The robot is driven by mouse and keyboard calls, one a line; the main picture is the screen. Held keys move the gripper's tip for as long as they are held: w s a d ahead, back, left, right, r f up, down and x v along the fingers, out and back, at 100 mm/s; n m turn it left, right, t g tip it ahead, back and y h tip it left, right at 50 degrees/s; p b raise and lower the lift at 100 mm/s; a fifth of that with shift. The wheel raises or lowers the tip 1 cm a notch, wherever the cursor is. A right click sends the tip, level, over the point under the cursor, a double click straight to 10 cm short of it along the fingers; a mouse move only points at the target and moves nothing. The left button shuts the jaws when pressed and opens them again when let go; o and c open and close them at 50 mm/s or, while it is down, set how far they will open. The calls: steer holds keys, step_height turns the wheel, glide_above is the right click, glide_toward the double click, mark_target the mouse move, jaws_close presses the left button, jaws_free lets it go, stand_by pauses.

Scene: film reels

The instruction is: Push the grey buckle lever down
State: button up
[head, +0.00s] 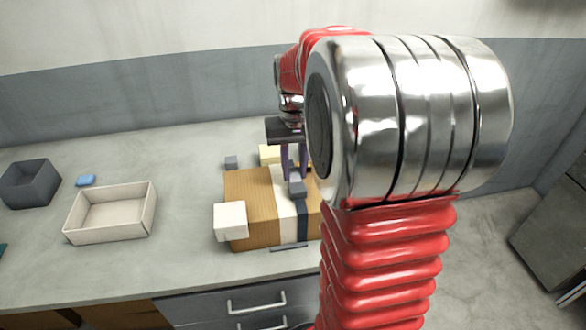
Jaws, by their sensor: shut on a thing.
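A brown wooden case (247,190) lies on the grey worktop, with a white band (284,205) and a dark blue strap (303,222) across its top. The small grey buckle lever (297,187) is a dark block on top of the case, near the strap. My gripper (293,176) points down over the case, its purple fingers shut on the grey buckle lever. The lever's exact tilt cannot be told at this size. My arm hides the right side of the case.
A white block (230,221) is at the case's front left corner. A grey cube (231,162) and a pale yellow block (269,153) are behind it. An open cream tray (105,235), a blue block (86,181) and a dark grey bin (30,195) stand left. Worktop between tray and case is clear.

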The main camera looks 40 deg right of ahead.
steer(key=shift+c, duration=1.2)
steer(key=shift+w+d+f+g+y, duration=0.1)
steer(key=shift+w+f+g+y, duration=0.2)
steer(key=shift+g, duration=0.35)
steer(key=shift+w+d+r+g+y, duration=0.1)
steer(key=shift+g+y, duration=0.25)
steer(key=shift+g, duration=0.35)
steer(key=shift+w+d+f+g+y, duration=0.1)
steer(key=shift+w+f+g+y, duration=0.2)
steer(key=shift+g, duration=0.35)
steer(key=shift+s+r, duration=0.1)
steer(key=o, duration=1.1)
steer(key=shift+c, duration=0.2)
steer(key=shift+r, duration=0.1)
steer(key=v, duration=1.3)
steer(key=shift+w+r, duration=0.2)
steer(key=shift+w, duration=0.05)
